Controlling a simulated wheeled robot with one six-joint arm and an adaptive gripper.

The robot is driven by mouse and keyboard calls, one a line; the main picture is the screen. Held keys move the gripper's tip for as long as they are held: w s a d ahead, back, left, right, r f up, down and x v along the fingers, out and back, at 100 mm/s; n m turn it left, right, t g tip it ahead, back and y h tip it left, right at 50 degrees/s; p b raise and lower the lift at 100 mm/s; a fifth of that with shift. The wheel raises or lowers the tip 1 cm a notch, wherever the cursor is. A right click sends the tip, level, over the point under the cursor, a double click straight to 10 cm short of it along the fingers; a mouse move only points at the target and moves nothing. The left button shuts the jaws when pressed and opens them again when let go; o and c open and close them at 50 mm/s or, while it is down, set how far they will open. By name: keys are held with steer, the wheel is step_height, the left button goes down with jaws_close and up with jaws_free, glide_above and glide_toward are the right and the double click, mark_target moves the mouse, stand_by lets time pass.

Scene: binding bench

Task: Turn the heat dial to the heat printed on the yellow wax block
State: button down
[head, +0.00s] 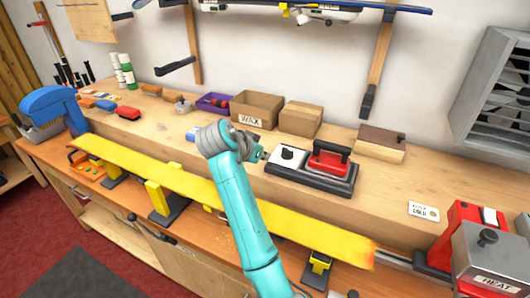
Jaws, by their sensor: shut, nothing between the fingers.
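My gripper (262,154) is shut and empty. It is small in the head view, at the end of my teal arm, just left of a waxing iron.
A long yellow ski (200,188) lies across supports in front of the raised shelf. A cardboard box labelled WAX (256,109), a plain box (300,119) and a wooden block (382,143) stand behind the iron. A white card (423,211) lies on clear wood at right.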

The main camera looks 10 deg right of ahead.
mark_target(284, 154)
steer(key=x, duration=0.6)
steer(key=shift+w+d+f, duration=0.15)
steer(key=shift+f, duration=0.05)
steer(key=shift+w+d+f, duration=0.1)
steer(key=shift+w+d, duration=1.4)
